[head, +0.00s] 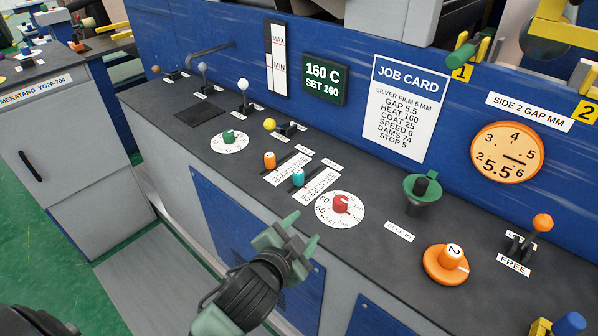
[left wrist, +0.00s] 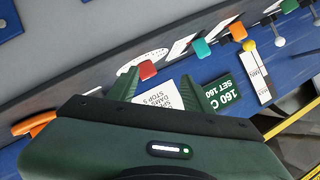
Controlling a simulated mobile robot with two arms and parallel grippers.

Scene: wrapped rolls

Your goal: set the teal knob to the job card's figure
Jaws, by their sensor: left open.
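The teal knob (head: 298,177) stands on a white printed scale strip on the dark console top; its figures and label are too small to read surely. It also shows in the left wrist view (left wrist: 202,47). The job card (head: 405,105) on the blue panel reads GAP 5.5, HEAT 160, COAT 25, SPEED 6, DAMS 74, STOP 5. My left gripper (head: 297,232) is open and empty at the console's front edge, nearer the camera than the teal knob and apart from it. Its fingers (left wrist: 172,88) show in the left wrist view. My right gripper is not in view.
An orange knob (head: 270,160) stands left of the teal knob on a similar strip. A red knob (head: 341,203) on a HEAT dial stands to its right. A green knob (head: 228,135), a yellow ball lever (head: 269,124) and a dark green cup (head: 422,188) are nearby.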

